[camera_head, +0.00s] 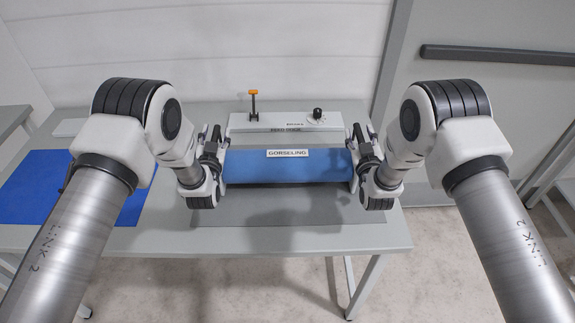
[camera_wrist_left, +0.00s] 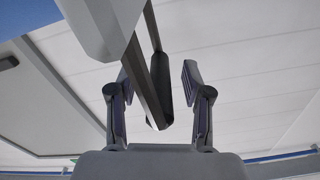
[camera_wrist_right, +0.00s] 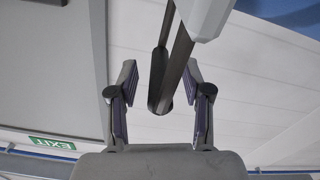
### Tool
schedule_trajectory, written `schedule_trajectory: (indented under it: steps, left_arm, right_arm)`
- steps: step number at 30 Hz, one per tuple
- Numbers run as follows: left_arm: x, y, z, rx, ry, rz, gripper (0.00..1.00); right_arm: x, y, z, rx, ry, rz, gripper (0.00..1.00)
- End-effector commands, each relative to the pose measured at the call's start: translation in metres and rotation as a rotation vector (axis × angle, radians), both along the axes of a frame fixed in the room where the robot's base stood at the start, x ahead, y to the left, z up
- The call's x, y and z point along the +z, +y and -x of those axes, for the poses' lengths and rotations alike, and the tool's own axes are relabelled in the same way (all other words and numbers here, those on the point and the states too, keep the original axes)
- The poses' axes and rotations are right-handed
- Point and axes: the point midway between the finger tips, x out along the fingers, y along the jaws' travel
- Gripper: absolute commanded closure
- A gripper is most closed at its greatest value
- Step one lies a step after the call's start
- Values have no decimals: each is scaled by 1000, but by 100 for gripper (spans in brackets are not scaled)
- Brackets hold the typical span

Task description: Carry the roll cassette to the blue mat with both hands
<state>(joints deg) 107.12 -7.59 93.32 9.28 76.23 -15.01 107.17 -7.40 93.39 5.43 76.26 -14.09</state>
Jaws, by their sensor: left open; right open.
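The roll cassette (camera_head: 285,169) is a blue roll with a white label reading GORSELING and pale end plates. It lies crosswise on a grey mat (camera_head: 290,236) on the table. The blue mat (camera_head: 30,185) lies flat at the table's left, partly hidden by my left arm. My left gripper (camera_head: 214,148) is open at the cassette's left end; in the left wrist view a dark handle bar (camera_wrist_left: 160,88) shows between its spread fingers. My right gripper (camera_head: 362,148) is open at the right end; in the right wrist view a similar handle bar (camera_wrist_right: 158,82) shows between its fingers.
The table's front edge is clear. A wall and a grey door with a dark bar (camera_head: 495,55) are behind.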

Motion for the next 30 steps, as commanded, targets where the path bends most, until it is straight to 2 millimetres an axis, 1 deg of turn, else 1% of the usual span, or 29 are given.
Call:
schedule_trajectory:
  steps: [8,9,11,12,13,21,22,26,30]
  left_arm:
    - [0,0,-3,0,1,0,51]
    - [0,0,-2,0,1,0,58]
    - [0,0,-2,0,1,0,79]
    - [0,0,-2,0,1,0,93]
    - [0,0,-2,0,1,0,100]
    - [0,0,-2,0,0,0,100]
    - [3,0,-3,0,-6,1,100]
    - [6,0,-3,0,-6,1,100]
    - [17,0,-3,0,-6,1,100]
  right_arm:
    - [0,0,-3,0,1,0,51]
    - [0,0,-3,0,1,0,58]
    - [0,0,-2,0,1,0,79]
    - [0,0,-2,0,1,0,93]
    - [0,0,-2,0,1,0,100]
    - [0,0,-2,0,0,0,100]
    - [3,0,-3,0,-6,0,100]
    - [6,0,-3,0,-6,0,100]
    - [17,0,-3,0,-6,0,100]
